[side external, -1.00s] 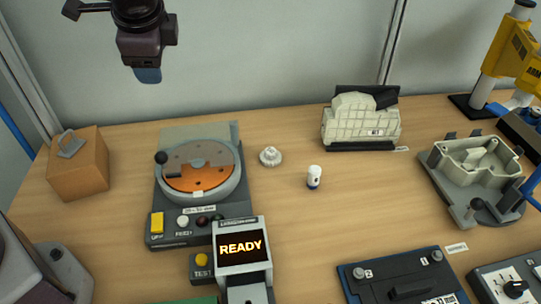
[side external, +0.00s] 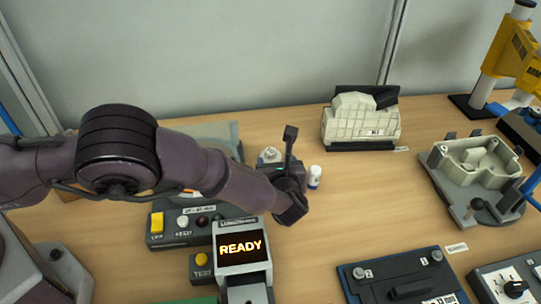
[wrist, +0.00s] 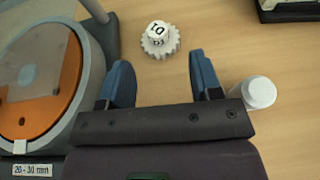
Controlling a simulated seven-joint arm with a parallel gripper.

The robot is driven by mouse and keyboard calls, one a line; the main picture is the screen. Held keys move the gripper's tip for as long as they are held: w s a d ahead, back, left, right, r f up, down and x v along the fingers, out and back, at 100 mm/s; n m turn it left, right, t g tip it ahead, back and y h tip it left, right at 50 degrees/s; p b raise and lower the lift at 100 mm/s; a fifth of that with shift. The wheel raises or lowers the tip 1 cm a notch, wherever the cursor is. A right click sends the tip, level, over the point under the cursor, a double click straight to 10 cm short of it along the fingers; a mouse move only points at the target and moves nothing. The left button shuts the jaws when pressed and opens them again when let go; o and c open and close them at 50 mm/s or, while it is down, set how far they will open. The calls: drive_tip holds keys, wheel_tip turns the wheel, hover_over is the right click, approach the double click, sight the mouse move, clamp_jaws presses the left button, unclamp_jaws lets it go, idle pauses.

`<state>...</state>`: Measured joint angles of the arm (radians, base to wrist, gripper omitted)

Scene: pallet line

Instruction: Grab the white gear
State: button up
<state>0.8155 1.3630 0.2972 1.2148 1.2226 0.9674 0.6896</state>
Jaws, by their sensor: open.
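The white gear (wrist: 155,48) stands on the wooden table, with a toothed rim and a raised top bearing dark printed marks. In the wrist view it lies just beyond my gripper (wrist: 160,65), roughly in line with the gap between the two blue fingers. My gripper is open, and nothing is between its fingers. In the side view the gear (side external: 269,155) shows behind my arm, its lower part hidden. The fingertips are hidden in that view, so the height above the table is hard to judge.
A small white cylinder (wrist: 258,92) stands close to the right finger, also in the side view (side external: 314,171). A grey turntable device with an orange disc (wrist: 38,88) is close on the left. A READY display unit (side external: 242,247) stands in front.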

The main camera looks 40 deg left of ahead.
sight(271, 151)
drive_tip(key=x, duration=0.6)
drive_tip(key=shift+w+a, duration=0.2)
drive_tip(key=shift+a, duration=0.2)
drive_tip(key=c, duration=0.5)
